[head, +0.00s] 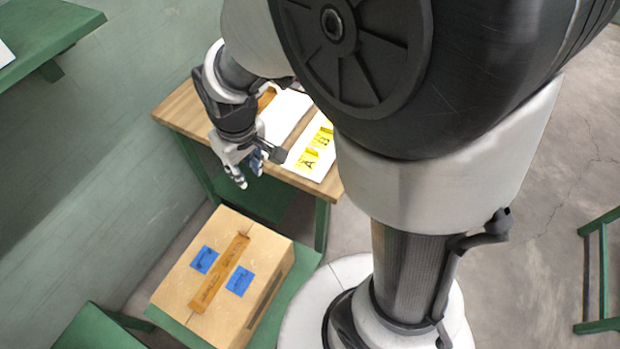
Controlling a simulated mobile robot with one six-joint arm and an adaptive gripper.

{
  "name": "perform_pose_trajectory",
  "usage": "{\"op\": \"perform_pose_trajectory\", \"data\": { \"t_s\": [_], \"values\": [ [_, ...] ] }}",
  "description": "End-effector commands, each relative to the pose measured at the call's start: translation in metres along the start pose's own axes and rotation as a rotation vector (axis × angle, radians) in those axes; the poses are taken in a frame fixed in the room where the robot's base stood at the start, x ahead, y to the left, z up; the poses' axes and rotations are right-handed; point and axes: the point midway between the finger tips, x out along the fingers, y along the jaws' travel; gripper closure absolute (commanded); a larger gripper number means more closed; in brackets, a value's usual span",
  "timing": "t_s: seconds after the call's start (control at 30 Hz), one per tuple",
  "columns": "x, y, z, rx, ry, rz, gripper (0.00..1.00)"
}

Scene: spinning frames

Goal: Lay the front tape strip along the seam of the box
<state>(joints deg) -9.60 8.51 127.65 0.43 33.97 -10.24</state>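The cardboard box (175,285) sits low on a green stand, with its top facing up. A brown tape strip (220,272) lies on the middle of its top, in line with the seam. Blue patches lie on either side of it, one to the left (204,259) and one to the right (240,280). My gripper (250,178) hangs beyond the box, near the wooden table's front edge. Its fingertips look apart, and I see no strip between them. A bluish piece shows at the fingers; I cannot tell whether it is part of them.
The wooden table (184,108) bears white sheets (284,114) and yellow labels marked A and B (316,148). A brown piece (266,98) is partly hidden by my arm. Green furniture stands at bottom left (95,330), upper left (45,25) and right (600,270).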

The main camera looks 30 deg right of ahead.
Motion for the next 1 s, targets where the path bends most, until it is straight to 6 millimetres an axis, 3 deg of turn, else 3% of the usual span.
{"op": "perform_pose_trajectory", "data": {
  "t_s": [0.03,0.2,0.4,0.63,1.0],
  "values": [
    [-0.027,0.005,0.009,0.032,0.032,0.009,0.75],
    [-0.092,0.014,0.054,0.138,0.103,0.032,0.75],
    [-0.140,0.014,0.114,0.253,0.180,0.058,0.75],
    [-0.156,0.010,0.153,0.326,0.225,0.073,0.75],
    [-0.158,0.009,0.157,0.335,0.230,0.075,0.75]
  ]
}}
